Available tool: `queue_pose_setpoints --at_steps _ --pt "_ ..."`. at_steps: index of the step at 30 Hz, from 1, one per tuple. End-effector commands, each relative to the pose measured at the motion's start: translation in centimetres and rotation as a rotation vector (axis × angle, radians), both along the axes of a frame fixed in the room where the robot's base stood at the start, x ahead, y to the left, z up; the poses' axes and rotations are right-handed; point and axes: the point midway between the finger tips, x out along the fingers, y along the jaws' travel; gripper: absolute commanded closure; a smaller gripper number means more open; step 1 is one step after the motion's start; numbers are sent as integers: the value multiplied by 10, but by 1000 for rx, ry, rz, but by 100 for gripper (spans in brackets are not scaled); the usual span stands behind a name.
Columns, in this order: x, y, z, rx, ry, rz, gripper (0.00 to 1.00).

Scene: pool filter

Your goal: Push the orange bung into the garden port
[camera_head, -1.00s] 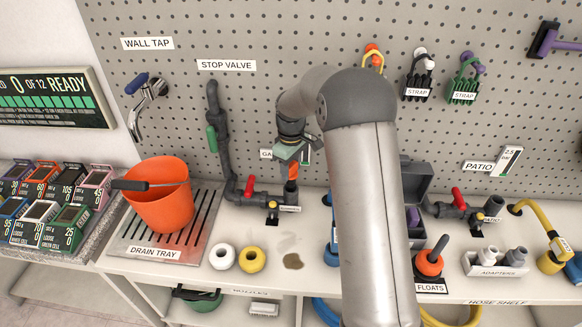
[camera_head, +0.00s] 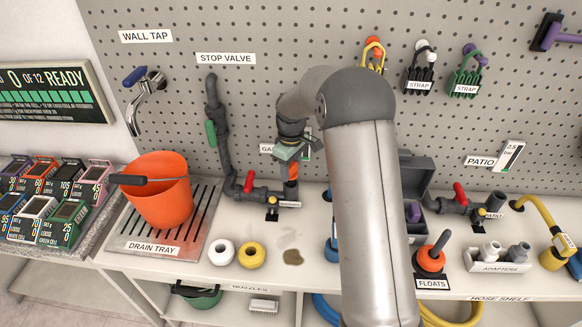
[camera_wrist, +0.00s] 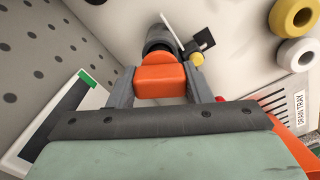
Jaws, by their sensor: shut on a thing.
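My gripper (camera_head: 291,163) is shut on the orange bung (camera_wrist: 160,82), with one finger on each side of it in the wrist view. The bung also shows in the head view (camera_head: 292,173) as a small orange piece below my gripper. The garden port is the dark upright pipe end (camera_head: 291,188) directly under the bung, and it shows beyond the bung in the wrist view (camera_wrist: 158,38). The bung is lined up with the pipe and appears to meet its mouth. How deep it sits is hidden.
A red-handled valve (camera_head: 249,182) and pipework stand just left of the port. A white ring (camera_head: 221,252) and a yellow ring (camera_head: 251,255) lie on the bench. An orange bucket (camera_head: 165,205) stands on the drain tray (camera_head: 135,232). My arm hides the bench right of the port.

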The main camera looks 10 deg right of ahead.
Motion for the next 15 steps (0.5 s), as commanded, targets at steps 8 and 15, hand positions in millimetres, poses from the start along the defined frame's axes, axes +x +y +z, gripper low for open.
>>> queue_pose_setpoints --at_steps 8,15 --pt "0 0 -7 0 0 0 77" --pt "0 0 -12 0 0 0 77"
